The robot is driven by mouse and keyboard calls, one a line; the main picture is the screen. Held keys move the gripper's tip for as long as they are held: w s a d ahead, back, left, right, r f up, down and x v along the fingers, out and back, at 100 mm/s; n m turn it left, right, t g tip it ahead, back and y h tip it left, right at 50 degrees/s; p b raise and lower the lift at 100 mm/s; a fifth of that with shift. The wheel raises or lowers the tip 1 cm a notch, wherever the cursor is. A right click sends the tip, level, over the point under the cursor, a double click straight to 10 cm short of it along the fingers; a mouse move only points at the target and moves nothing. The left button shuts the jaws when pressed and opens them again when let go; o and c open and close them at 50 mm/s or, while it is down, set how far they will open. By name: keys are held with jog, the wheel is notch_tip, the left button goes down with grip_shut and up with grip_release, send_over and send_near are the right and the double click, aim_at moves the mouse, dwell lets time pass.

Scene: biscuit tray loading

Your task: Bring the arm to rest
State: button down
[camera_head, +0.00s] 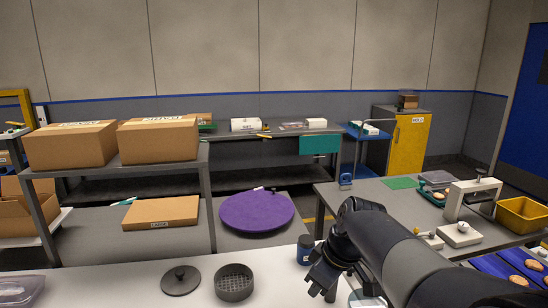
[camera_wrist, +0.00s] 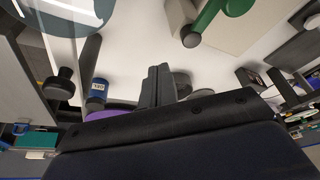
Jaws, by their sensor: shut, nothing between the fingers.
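My arm enters the head view from the lower right, and my gripper (camera_head: 324,284) hangs over the white table (camera_head: 120,280) at the front. In the wrist view my gripper (camera_wrist: 158,84) has its two fingers together with nothing between them. A blue jar (camera_head: 305,250) stands just behind my gripper in the head view. It also shows left of the fingers in the wrist view (camera_wrist: 97,96). A dark round container (camera_head: 234,284) and a dark knobbed lid (camera_head: 181,280) lie on the table to the left, apart from my gripper.
A clear glass rim (camera_head: 366,299) shows partly behind my arm. A purple round board (camera_head: 257,211) lies beyond the table. A grey bench (camera_head: 390,205) at the right bears a white press-like device (camera_head: 470,197) and a yellow bin (camera_head: 522,214). Cardboard boxes (camera_head: 158,139) sit on the left shelf.

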jog(key=s+d+r+n+g, duration=0.1)
jog(key=d+r+n, duration=0.4)
jog(key=r, duration=0.4)
jog(key=a+f+m, duration=0.3)
jog(key=f, duration=0.6)
jog(key=w+a+m+t+h+p, duration=0.1)
jog(key=w+a+m+h+p, duration=0.1)
jog(key=w+a+m, duration=0.2)
jog(key=w+a+m+t+h+p, duration=0.1)
jog(key=w+a+m, duration=0.4)
jog(key=w+m, duration=0.6)
jog(key=shift+a+m+h+p, duration=0.3)
jog(key=shift+h+p, duration=0.4)
jog(key=shift+p, duration=0.2)
